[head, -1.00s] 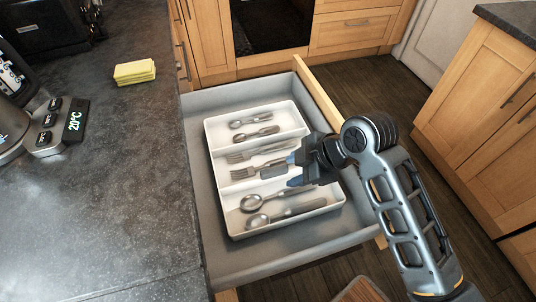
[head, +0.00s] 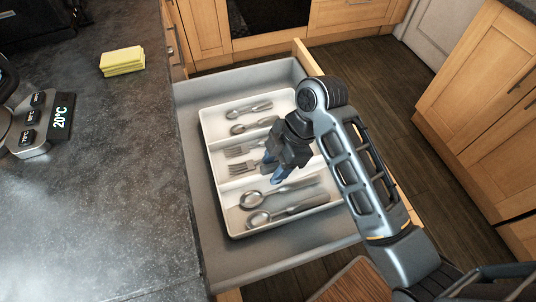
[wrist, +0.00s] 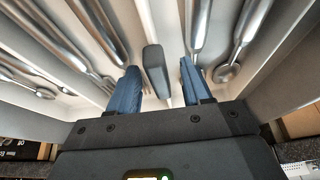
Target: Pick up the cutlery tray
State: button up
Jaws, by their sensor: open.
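The white cutlery tray (head: 236,213) lies in the open grey drawer. It holds spoons (head: 252,200) and forks (head: 240,169) in separate compartments. My gripper (head: 270,172) is over the middle of the tray, its blue fingers pointing down. In the wrist view the blue fingers (wrist: 155,92) are apart, with a tray divider running between them. Whether the fingers touch the tray cannot be told. My arm hides the tray's right part in the head view.
The drawer (head: 197,205) is pulled out beside a dark countertop (head: 100,200). Yellow sponges (head: 122,60) and an appliance with a display (head: 45,125) are on the counter. Wooden cabinets (head: 490,95) stand to the right across open floor.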

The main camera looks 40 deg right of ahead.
jog(key=shift+x, duration=0.85)
grip_shut()
